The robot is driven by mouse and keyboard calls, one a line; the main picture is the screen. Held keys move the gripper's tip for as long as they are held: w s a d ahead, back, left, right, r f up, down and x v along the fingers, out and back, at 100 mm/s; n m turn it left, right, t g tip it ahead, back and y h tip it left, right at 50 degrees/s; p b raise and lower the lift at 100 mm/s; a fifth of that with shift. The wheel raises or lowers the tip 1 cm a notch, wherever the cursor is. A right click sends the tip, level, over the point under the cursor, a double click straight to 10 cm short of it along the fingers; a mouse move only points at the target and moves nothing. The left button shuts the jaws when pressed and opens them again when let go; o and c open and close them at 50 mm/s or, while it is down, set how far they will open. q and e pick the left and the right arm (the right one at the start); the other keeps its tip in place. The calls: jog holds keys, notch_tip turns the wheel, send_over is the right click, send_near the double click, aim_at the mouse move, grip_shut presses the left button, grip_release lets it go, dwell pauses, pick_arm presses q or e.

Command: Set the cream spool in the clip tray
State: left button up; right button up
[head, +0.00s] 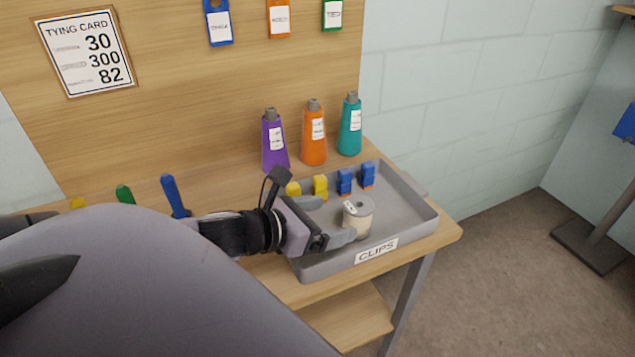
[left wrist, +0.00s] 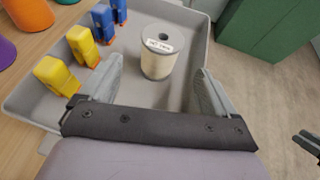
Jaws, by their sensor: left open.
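The cream spool (head: 357,222), with grey flanges and a white label, stands upright in the grey clip tray (head: 412,222), toward its front. In the left wrist view the spool (left wrist: 158,62) stands in the tray (left wrist: 132,92), just ahead of and between my finger tips. My left gripper (head: 327,220) is open and low at the tray's left part, with its fingers pointing at the spool. In the left wrist view its fingers (left wrist: 160,80) are spread wide, with space on both sides of the spool. My right gripper is not clearly seen.
Yellow clips (head: 320,187) and blue clips (head: 344,181) stand along the tray's back side. Purple (head: 274,143), orange (head: 313,137) and teal (head: 350,128) bottles stand behind it. The tray's right part is clear. The table edge (head: 447,237) lies close by on the right.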

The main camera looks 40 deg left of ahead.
pick_arm(q)
jog(key=shift+v, duration=0.95)
jog(key=shift+r, duration=0.1)
